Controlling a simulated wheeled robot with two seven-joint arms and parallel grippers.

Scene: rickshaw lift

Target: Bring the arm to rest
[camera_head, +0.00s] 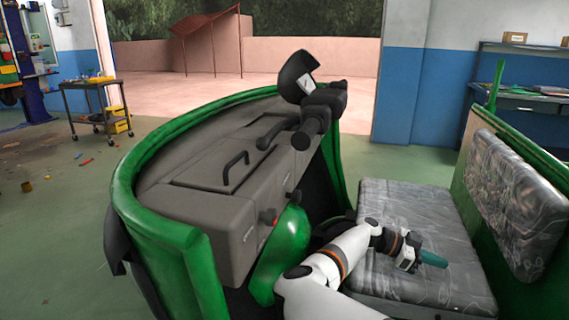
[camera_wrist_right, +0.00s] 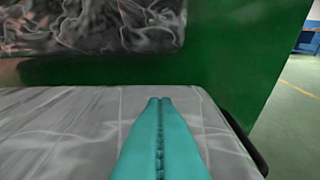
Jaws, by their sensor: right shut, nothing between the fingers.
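My right arm comes in from the bottom of the head view and reaches over the grey seat cushion (camera_head: 405,205) of the rickshaw. My right gripper (camera_head: 438,261) has teal fingers and is shut and empty, low over or on the seat; I cannot tell whether it touches. In the right wrist view its two fingers (camera_wrist_right: 160,110) lie together and point across the seat (camera_wrist_right: 60,125) toward the backrest (camera_wrist_right: 90,25). My left gripper is not in view.
The green rickshaw body (camera_head: 190,245) surrounds the arm, with a grey dashboard (camera_head: 215,170) and black handlebar (camera_head: 315,110) ahead. The patterned backrest (camera_head: 515,200) stands on the right. A tool cart (camera_head: 95,85) is far left; a blue workbench (camera_head: 525,100) is far right. Green floor at left is mostly clear.

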